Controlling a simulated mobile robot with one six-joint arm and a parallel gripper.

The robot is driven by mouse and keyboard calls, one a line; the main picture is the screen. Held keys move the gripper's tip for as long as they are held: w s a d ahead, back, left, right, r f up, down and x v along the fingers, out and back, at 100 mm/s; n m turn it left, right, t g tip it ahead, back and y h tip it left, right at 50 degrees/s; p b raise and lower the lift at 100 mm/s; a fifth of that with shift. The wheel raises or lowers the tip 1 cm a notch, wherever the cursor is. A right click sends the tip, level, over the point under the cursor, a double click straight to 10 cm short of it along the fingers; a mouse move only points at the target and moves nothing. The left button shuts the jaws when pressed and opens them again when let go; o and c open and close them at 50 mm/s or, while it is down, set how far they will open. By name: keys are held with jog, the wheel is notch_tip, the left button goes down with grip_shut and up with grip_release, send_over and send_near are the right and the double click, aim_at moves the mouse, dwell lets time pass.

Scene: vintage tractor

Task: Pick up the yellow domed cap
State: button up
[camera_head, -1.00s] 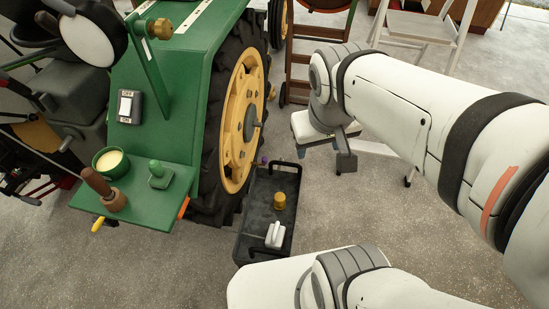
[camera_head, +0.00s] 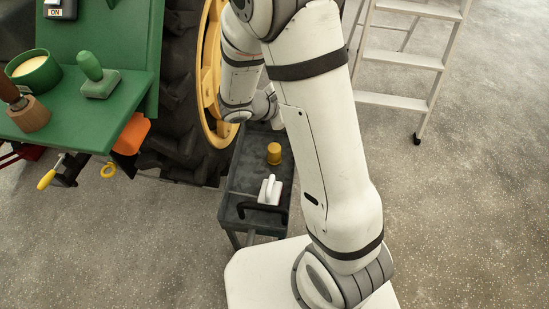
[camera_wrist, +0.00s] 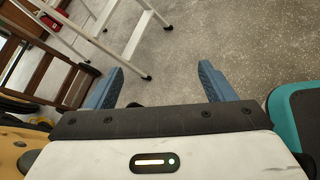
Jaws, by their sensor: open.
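The yellow domed cap (camera_head: 274,153) stands upright on the dark tray cart (camera_head: 231,185), toward its far half, beside the big tractor wheel. My gripper (camera_wrist: 160,83) shows in the wrist view with its two blue fingers wide apart and nothing between them. The wrist view looks past the fingers at the floor and a ladder; the cap is not in it. In the head view my arm reaches over the far end of the cart, and the fingers are hidden behind it.
A white handled block (camera_head: 270,190) stands on the cart near the cap. The yellow wheel rim (camera_head: 213,75) is close on the left. A green shelf (camera_head: 75,118) holds a bowl and handles. A white stepladder (camera_head: 403,59) stands at the back right.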

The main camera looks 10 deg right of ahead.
jog(key=w+a+f+n+t+b, duration=0.2)
jog(key=w+f+n+b, duration=0.1)
jog(key=f, duration=0.5)
jog(key=w+a+f+n+t+b, duration=0.2)
jog(key=a+f+n+b, duration=0.1)
jog(key=f, duration=0.4)
jog(key=n+t+y+b, duration=0.1)
jog(key=n+t+b, duration=0.2)
jog(key=n+b, duration=0.1)
send_over(271, 154)
jog(key=s+a, duration=0.2)
notch_tip(271, 154, down, 9)
jog(key=shift+y, duration=0.3)
notch_tip(271, 154, down, 8)
jog(key=b, duration=0.2)
jog(key=shift+w+b, duration=0.1)
jog(key=shift+b, duration=0.3)
jog(key=shift+w+d+f+b, duration=0.35)
jog(key=shift+w+d+f, duration=0.15)
jog(key=shift+w+f, duration=0.05)
jog(key=shift+b+x, duration=0.9)
jog(key=shift+x, duration=2.05)
jog(key=shift+r, duration=0.1)
jog(key=shift+c, duration=0.4)
